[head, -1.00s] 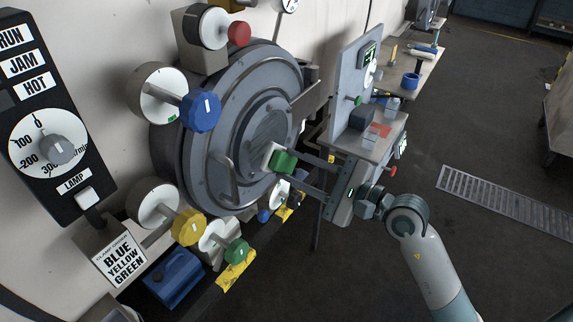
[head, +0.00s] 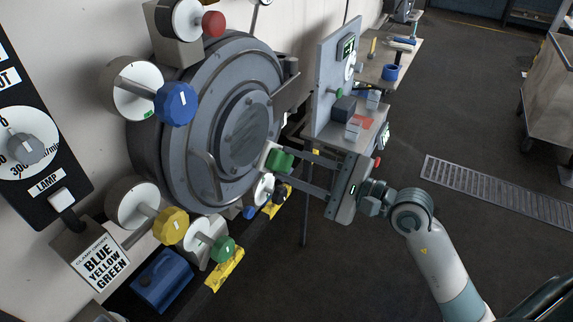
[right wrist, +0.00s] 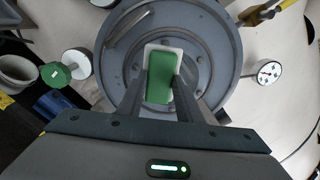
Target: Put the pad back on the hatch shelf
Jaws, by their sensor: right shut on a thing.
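My right gripper (head: 282,166) is shut on the pad (head: 281,161), a green block with a white face. The pad is in front of the lower right of the round grey hatch (head: 203,105); I cannot tell whether they touch. In the right wrist view the pad (right wrist: 159,78) sits between the fingertips (right wrist: 160,90), with the hatch (right wrist: 222,50) behind it. A small grey shelf (head: 335,133) with an upright panel stands right of the hatch, beyond my gripper; I cannot tell whether it is the hatch shelf. My left gripper is not in view.
Blue (head: 176,104), yellow (head: 171,225) and green (head: 223,249) knobs stick out around the hatch. The shelf carries a dark box (head: 344,108), small pale boxes (head: 373,99) and a red piece (head: 363,122). Open floor lies to the right, with a grating (head: 490,190).

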